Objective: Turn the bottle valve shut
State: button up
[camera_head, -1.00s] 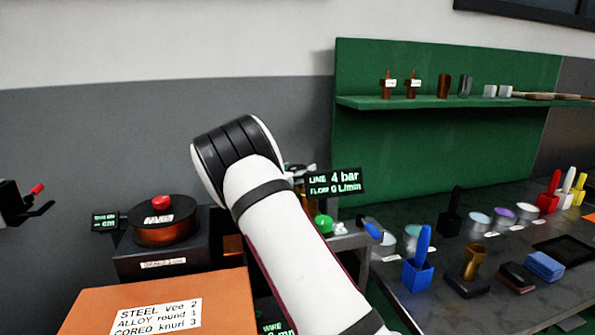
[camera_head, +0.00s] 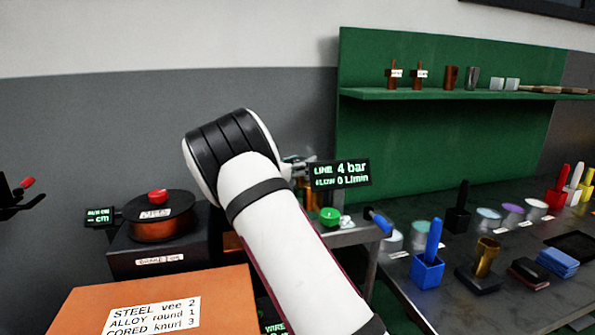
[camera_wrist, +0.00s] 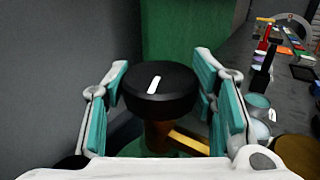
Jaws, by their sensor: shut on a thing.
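The bottle valve is a round black knob (camera_wrist: 158,90) with a white mark on top, on a brass-coloured stem, in the wrist view. My gripper (camera_wrist: 162,78) has one teal-padded finger on each side of the knob and is shut on it. The white mark leans slightly to the right at its far end. A display (camera_head: 341,174) beside my arm reads line 4 bar and flow 0 L/min.
A spool on a dark box (camera_head: 160,217) stands left of my arm, behind an orange box (camera_head: 150,305) with a label. A green button (camera_head: 330,216) is just right of my arm. The dark bench (camera_head: 500,235) at right holds a blue pot (camera_head: 428,270) and several cups.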

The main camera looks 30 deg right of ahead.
jog(key=m+g+b, duration=0.1)
jog(key=g+b, duration=0.1)
jog(key=m+g+b, duration=0.1)
jog(key=b, duration=0.1)
jog(key=m+g+b, duration=0.1)
jog(key=g+b, duration=0.1)
jog(key=shift+w+f+m+g+h+b, duration=0.25)
jog(key=shift+m+g+h+b, duration=0.05)
jog(key=shift+h+b, duration=0.1)
jog(key=m+g+b, duration=0.1)
jog(key=g+b, duration=0.1)
jog(key=m+g+b, duration=0.1)
jog(key=g+b, duration=0.1)
jog(key=shift+s+r+m+y, duration=0.1)
jog(key=shift+r+m+y, duration=0.05)
jog(key=shift+m+y, duration=0.2)
jog(key=shift+s+r+m+g+b, duration=0.1)
jog(key=shift+m+g+b, duration=0.3)
jog(key=shift+g, duration=0.2)
jog(key=o, duration=1.2)
jog(key=shift+c, duration=0.2)
jog(key=v, duration=0.7)
jog(key=shift+a, duration=0.2)
